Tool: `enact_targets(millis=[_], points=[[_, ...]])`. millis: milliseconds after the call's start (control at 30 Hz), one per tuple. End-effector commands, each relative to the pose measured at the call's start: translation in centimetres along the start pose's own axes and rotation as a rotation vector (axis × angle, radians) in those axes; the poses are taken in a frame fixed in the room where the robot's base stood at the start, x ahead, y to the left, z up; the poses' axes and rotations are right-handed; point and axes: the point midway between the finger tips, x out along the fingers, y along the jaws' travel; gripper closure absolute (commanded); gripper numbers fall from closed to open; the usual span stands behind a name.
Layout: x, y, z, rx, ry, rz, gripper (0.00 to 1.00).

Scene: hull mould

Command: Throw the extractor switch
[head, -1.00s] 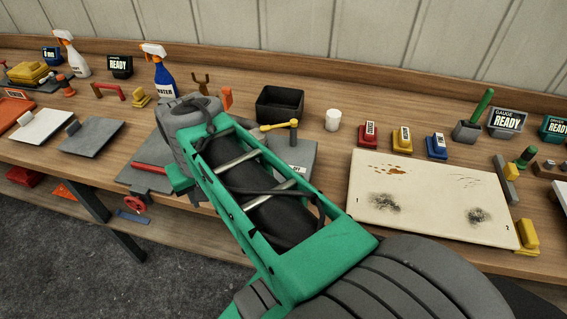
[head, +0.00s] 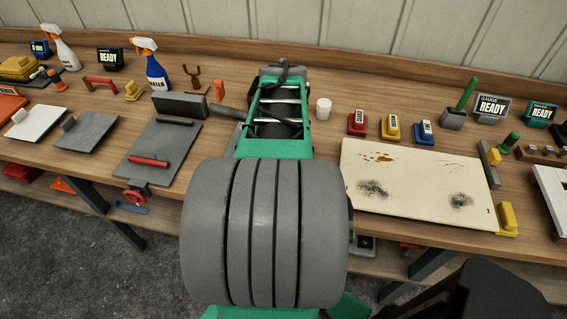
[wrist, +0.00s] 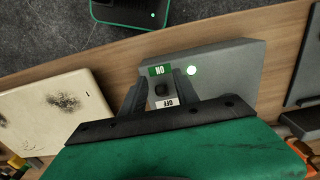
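In the wrist view the extractor switch is a grey box (wrist: 228,72) on the wooden bench. Its face has a green ON label (wrist: 157,70), a white OFF label (wrist: 164,102) and a small dark knob (wrist: 161,90) between them. My gripper (wrist: 160,88) is open, with one finger on each side of the knob and gaps visible. Whether the fingertips touch the face, I cannot tell. In the head view my arm hides the gripper and the switch.
The stained cream board (head: 415,185) lies right of my arm; it also shows in the wrist view (wrist: 50,115). A grey plate (head: 160,150) with a red handle (head: 148,162) lies left. A white cup (head: 323,109) and a red block (head: 357,122) stand behind.

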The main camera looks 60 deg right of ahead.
Motion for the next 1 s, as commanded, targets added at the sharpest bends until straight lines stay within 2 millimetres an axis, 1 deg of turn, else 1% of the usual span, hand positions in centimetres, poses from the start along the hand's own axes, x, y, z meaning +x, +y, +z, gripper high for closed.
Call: enact_targets(millis=[167, 600, 633, 1000], points=[[0.03, -0.02, -0.01, -0.001, 0.001, 0.0, 0.64], [0.0, -0.02, -0.01, -0.001, 0.001, 0.0, 0.99], [-0.01, -0.02, -0.01, -0.001, 0.001, 0.0, 1.0], [-0.03, -0.02, -0.02, -0.001, 0.001, 0.0, 1.0]])
